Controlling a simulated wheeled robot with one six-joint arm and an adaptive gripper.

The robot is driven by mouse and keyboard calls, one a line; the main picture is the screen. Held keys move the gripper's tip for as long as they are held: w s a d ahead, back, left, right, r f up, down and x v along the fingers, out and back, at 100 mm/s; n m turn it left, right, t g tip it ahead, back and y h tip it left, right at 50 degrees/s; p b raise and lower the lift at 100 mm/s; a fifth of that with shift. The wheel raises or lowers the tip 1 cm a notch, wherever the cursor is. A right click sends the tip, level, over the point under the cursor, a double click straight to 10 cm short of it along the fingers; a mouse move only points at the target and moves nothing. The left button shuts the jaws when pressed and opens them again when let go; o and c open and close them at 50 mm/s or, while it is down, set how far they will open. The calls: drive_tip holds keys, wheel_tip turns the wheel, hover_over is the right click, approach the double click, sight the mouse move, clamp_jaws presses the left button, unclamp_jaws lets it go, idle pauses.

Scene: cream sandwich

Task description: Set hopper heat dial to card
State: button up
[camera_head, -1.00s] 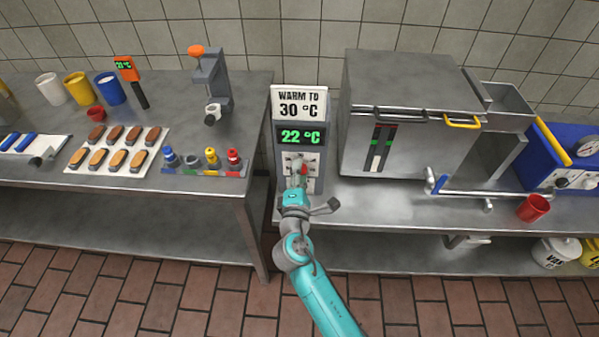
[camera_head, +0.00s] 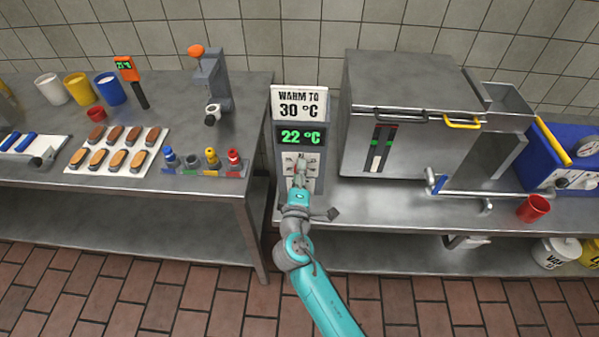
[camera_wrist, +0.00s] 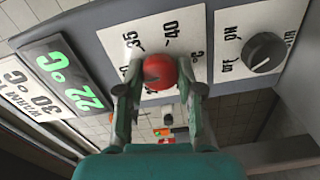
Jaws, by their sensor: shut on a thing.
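The red heat dial (camera_wrist: 158,70) sits on a white scale plate (camera_wrist: 118,40), with 35 and 40 readable beside it. My gripper (camera_wrist: 160,75) is shut on this dial, one finger on each side. In the head view my gripper (camera_head: 299,175) covers the dial on the grey control box. The dial's pointer is not clear, and part of the scale is hidden. The card (camera_head: 299,103) on top reads "WARM TO 30 °C". The green display (camera_head: 301,137) below it reads 22 °C.
A grey ON/OFF knob (camera_wrist: 264,52) sits beside the dial in the wrist view. The steel hopper (camera_head: 400,120) stands close to the right of the box. A bench (camera_head: 215,130) with patties and coloured-topped bottles is to the left, across a narrow gap.

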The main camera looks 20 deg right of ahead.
drive_tip(key=o, duration=1.2)
drive_tip(key=shift+c, duration=0.2)
drive_tip(key=shift+s, duration=0.1)
drive_tip(key=v, duration=1.1)
drive_tip(key=shift+s, duration=0.4)
drive_tip(key=shift+a, duration=0.1)
drive_tip(key=s+d+f+m+g+y, duration=0.1)
drive_tip(key=s+d+f+y, duration=0.15)
drive_tip(key=s+f, duration=0.45)
drive_tip(key=s+d+f+m+g+y, duration=0.15)
drive_tip(key=s+f+y, duration=0.25)
drive_tip(key=s, duration=0.7)
drive_tip(key=s+r+m, duration=0.4)
drive_tip(key=s+r, duration=0.1)
drive_tip(key=s, duration=0.4)
drive_tip(key=s+r+m, duration=0.4)
drive_tip(key=s+r, duration=0.2)
drive_tip(key=s, duration=0.3)
drive_tip(key=shift+d+t+y, duration=0.45)
